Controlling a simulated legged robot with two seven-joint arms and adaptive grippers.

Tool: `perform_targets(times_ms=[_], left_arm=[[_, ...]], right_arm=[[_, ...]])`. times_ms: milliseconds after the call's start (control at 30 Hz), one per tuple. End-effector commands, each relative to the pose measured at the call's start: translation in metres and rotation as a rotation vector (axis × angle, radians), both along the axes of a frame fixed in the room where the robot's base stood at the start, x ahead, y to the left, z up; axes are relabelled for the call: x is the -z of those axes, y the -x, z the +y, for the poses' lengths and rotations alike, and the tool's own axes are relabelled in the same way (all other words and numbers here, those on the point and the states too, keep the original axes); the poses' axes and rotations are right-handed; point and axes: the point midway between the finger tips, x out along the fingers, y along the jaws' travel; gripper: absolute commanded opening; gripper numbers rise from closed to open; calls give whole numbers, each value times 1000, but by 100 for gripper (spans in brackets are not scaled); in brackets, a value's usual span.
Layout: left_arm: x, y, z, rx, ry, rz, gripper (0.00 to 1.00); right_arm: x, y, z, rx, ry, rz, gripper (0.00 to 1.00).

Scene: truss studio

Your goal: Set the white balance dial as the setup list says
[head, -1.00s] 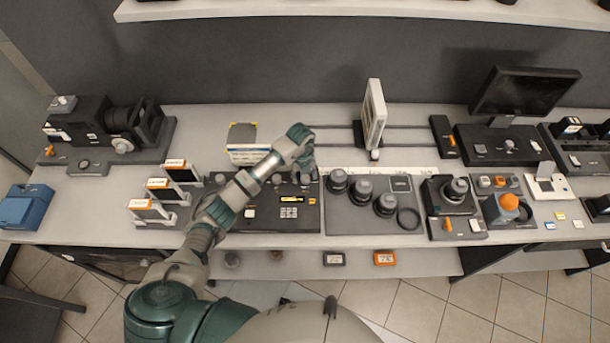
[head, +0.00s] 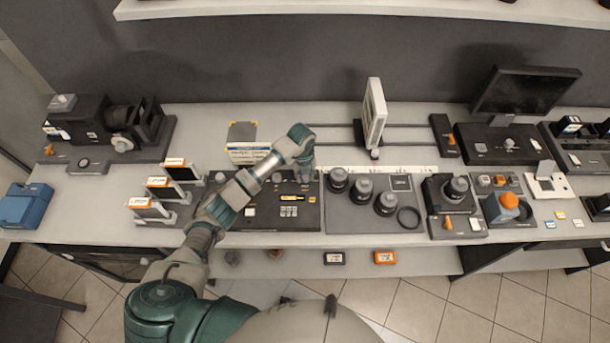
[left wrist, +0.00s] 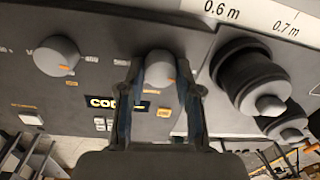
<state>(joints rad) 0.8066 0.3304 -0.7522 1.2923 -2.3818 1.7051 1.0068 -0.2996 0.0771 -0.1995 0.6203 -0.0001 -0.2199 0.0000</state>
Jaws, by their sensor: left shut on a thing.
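The control panel (head: 264,213) is a dark box on the bench, with knobs along its back part, a lit yellow display (head: 292,198) and pale buttons. In the left wrist view a grey dial (left wrist: 160,72) with an orange mark sits between the two fingers of my left gripper (left wrist: 160,100), which is shut on it. A second grey dial (left wrist: 56,56) with an orange mark stands to its left, with a printed scale around it. The lit display (left wrist: 115,103) is partly hidden by a finger. In the head view my left gripper (head: 305,174) points down at the panel's back right. My right gripper is out of view.
A plate with several dark lenses (head: 362,189) stands right of the panel. A white upright panel (head: 374,115) stands on rails behind. A setup card holder (head: 248,148) is behind my left arm. Orange-topped card stands (head: 158,190) are to the left.

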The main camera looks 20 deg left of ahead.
Motion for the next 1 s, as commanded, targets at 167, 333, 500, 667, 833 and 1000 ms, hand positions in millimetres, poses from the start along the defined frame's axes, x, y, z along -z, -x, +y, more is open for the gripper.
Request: perform_targets(times_ms=[167,333,500,667,833,1000], left_arm=[[1,-1,2,93,-3,-3,0],[2,-2,3,234,-5,-4,0],[2,-2,4,395,-5,-5,0],[2,-2,4,547,-3,-5,0],[3,-2,4,709,-3,-6,0],[3,-3,4,870,-4,-6,0]], right_arm=[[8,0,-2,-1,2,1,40],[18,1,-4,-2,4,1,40],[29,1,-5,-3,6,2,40],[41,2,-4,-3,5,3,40],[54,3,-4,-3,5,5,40],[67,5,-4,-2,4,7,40]])
